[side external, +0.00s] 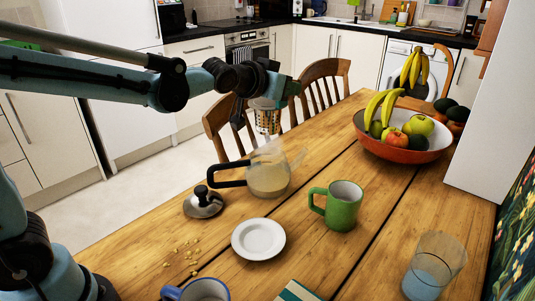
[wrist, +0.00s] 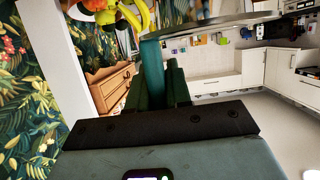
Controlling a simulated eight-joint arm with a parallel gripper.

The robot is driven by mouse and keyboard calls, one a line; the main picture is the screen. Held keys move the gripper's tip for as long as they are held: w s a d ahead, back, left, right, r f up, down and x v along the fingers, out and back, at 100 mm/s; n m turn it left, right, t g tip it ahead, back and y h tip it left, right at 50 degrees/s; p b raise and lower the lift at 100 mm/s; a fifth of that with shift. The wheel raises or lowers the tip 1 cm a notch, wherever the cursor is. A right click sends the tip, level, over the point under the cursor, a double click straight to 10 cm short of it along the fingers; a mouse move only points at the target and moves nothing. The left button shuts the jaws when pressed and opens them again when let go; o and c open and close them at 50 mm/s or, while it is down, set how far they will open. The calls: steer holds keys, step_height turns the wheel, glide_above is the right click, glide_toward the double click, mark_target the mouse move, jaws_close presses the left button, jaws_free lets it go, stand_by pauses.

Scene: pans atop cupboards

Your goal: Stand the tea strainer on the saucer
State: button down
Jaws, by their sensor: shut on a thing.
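The tea strainer (side external: 267,121) has a gold-coloured perforated basket and hangs from my gripper (side external: 264,98) in the side external view. My gripper is shut on it and holds it in the air above the glass teapot. In the wrist view, the dark fingers of my gripper (wrist: 165,84) are close together; how they hold the strainer is not clear there. The white saucer (side external: 258,239) lies empty on the table, nearer the camera than the teapot. The strainer is apart from the saucer.
The glass teapot (side external: 268,179) with black handle stands below the strainer, its lid (side external: 203,204) beside it. A green mug (side external: 343,206), a blue-rimmed mug (side external: 203,290), a glass (side external: 433,265) and a fruit bowl (side external: 403,147) stand on the table (side external: 330,252). Crumbs lie left of the saucer.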

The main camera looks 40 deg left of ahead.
steer(key=s+d, duration=1.1)
steer(key=s, duration=0.5)
step_height(320, 180, down, 15)
steer(key=shift+d, duration=0.15)
stand_by(0.4)
stand_by(0.4)
